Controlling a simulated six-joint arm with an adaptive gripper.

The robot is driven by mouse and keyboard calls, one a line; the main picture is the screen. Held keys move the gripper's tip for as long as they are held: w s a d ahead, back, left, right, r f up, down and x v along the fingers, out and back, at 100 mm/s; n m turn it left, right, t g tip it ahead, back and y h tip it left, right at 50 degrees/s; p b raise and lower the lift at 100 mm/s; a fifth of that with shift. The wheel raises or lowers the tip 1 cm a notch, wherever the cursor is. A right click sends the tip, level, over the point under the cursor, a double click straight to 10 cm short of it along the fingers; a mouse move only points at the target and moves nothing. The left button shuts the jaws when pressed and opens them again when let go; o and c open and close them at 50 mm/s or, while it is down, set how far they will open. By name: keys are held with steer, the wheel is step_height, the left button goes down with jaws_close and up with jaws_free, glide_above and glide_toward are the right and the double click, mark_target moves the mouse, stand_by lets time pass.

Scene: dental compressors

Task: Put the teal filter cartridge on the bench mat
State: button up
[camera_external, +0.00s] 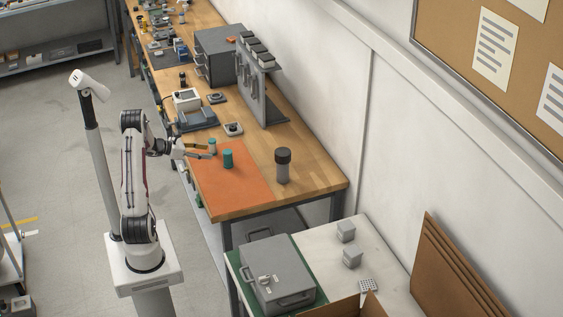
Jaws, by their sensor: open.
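The orange bench mat (235,191) lies flat on the near end of the wooden workbench. A teal cylinder (228,159) stands upright on the mat, near its far part. A smaller, paler teal cylinder (212,146) stands just behind and left of it, by the mat's far edge. Which of the two is the filter cartridge I cannot tell for sure. My gripper (208,151) reaches in from the left, low over the mat. Its fingers are open and point at the smaller cylinder. Whether they touch it is too small to tell.
A grey cylinder with a dark cap (283,166) stands right of the mat. Small devices (233,129) and a grey tool rack (262,85) stand farther back. A grey case (276,276) is on the lower table in front. The mat's near half is clear.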

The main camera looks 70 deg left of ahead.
steer(key=w+d+r+n+g+y, duration=0.2)
steer(key=w+d+r+n+y, duration=0.25)
steer(key=w+r+n, duration=0.55)
steer(key=s+d+r+n+g+y, duration=0.15)
steer(key=s+d+r+n, duration=0.25)
steer(key=d+r+n, duration=0.55)
steer(key=s+d+f+n+g+h, duration=0.2)
steer(key=s+d+n, duration=0.6)
steer(key=d, duration=0.8)
steer(key=s+d+f+n+g+h, duration=0.2)
steer(key=s+d+f+n+h, duration=0.2)
steer(key=s+d+n, duration=0.4)
steer(key=s+d, duration=0.6)
steer(key=d, duration=0.2)
